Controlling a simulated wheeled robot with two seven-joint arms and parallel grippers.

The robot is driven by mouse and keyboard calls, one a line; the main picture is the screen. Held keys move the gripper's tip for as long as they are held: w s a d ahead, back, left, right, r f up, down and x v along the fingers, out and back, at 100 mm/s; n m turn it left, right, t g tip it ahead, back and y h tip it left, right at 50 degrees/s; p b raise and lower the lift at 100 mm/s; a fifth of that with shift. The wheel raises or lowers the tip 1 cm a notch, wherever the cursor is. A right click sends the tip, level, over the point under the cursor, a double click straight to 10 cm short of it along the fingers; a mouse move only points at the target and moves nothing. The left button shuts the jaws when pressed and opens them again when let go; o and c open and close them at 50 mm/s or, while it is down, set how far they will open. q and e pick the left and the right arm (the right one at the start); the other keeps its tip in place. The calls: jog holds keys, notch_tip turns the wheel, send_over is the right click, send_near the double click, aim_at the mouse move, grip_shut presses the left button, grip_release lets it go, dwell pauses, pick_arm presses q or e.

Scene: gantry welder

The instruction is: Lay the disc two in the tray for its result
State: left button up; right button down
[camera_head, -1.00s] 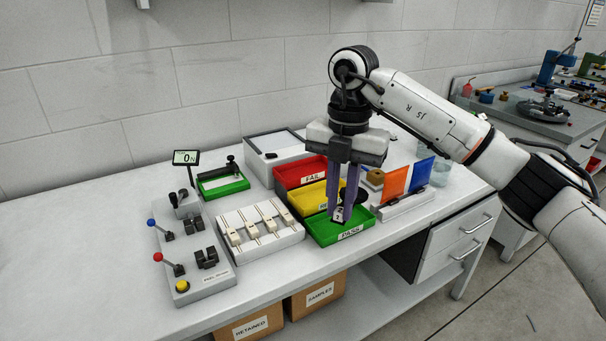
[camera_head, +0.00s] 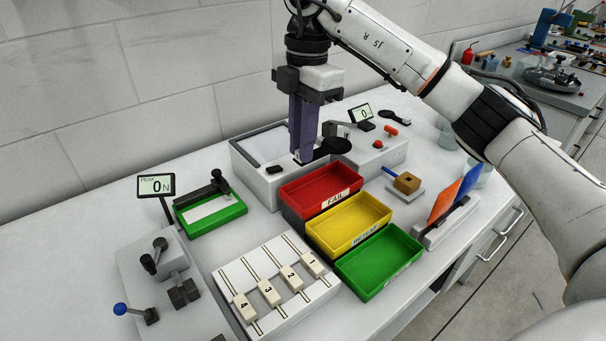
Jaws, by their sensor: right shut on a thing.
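My right gripper (camera_head: 302,158) points straight down over the grey-white box behind the trays and is shut. A dark round disc (camera_head: 336,146) shows just right of its fingers and appears to be held by them; a small pale tab shows at the fingertips, and its marking cannot be read. The red FAIL tray (camera_head: 342,193), the yellow tray (camera_head: 362,238) and the green tray (camera_head: 392,278) stand in a row in front, to the right of the gripper. All three look empty. My left gripper is not in view.
The grey-white box (camera_head: 248,172) lies under the gripper. A slider block (camera_head: 268,262) with numbered sliders stands left of the trays. Orange and blue panels (camera_head: 444,200) stand upright to the right. A small display (camera_head: 361,113) and a red button (camera_head: 378,144) are behind.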

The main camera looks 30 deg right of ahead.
jog(key=f, duration=0.4)
jog(key=shift+s+f, duration=0.2)
jog(key=shift+s, duration=0.1)
jog(key=shift+w+f, duration=0.1)
jog(key=shift+f, duration=2.55)
jog(key=c, duration=1.7)
grip_release()
jog(key=r, duration=0.9)
jog(key=r+p, duration=0.1)
jog(key=r, duration=0.3)
jog(key=shift+d+r, duration=0.15)
jog(key=shift+d, duration=0.25)
